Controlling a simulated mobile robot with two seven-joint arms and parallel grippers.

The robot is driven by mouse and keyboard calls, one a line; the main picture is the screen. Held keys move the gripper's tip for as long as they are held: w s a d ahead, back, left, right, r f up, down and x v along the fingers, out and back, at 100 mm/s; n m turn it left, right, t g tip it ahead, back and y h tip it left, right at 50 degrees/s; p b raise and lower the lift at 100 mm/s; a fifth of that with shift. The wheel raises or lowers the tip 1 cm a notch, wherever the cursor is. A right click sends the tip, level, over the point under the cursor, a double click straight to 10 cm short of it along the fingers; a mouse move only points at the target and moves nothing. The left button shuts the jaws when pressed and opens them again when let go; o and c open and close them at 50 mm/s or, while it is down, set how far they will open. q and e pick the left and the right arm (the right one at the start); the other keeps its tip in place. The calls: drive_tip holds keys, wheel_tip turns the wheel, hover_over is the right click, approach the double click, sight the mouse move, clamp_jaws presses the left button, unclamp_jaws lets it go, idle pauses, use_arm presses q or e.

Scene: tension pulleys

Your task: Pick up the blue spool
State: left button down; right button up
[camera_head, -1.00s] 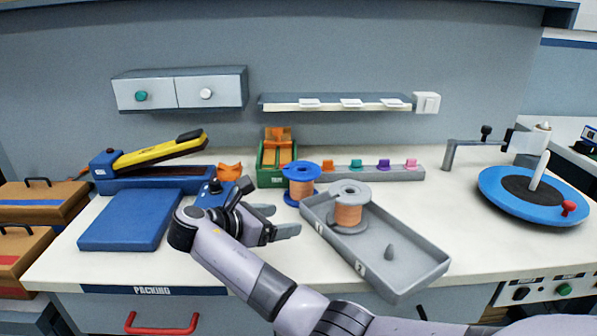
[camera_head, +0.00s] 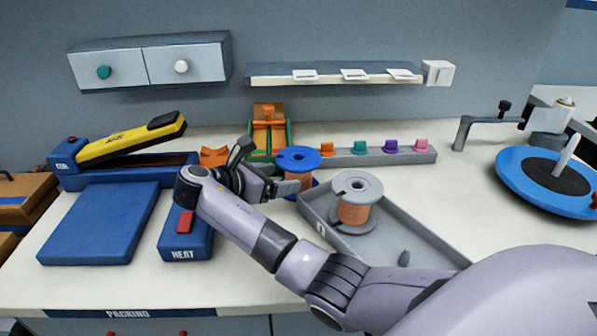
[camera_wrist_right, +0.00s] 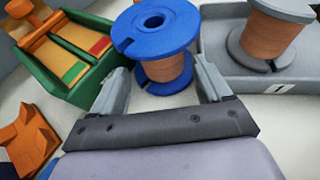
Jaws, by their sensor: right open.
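The blue spool (camera_head: 299,160) stands upright on the table, with blue flanges and copper-coloured winding; its lower part is partly hidden by my right gripper in the head view. It also shows in the right wrist view (camera_wrist_right: 160,35), between and just beyond my fingers. My right gripper (camera_head: 290,187) is open, low over the table, with its fingertips at either side of the spool. The right wrist view shows both fingers (camera_wrist_right: 160,82) apart with nothing shut between them. My left gripper is not in view.
A grey tray (camera_head: 440,251) with a grey spool (camera_head: 355,197) stands close on the right. A green and orange fixture (camera_head: 268,135) is behind. A blue box labelled HEAT (camera_head: 187,240), a blue pad (camera_head: 100,225) and a yellow-armed sealer (camera_head: 130,140) lie left.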

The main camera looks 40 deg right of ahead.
sight(289, 177)
drive_tip(key=shift+x, duration=2.2)
drive_tip(key=shift+s, duration=0.15)
drive_tip(key=c, duration=1.4)
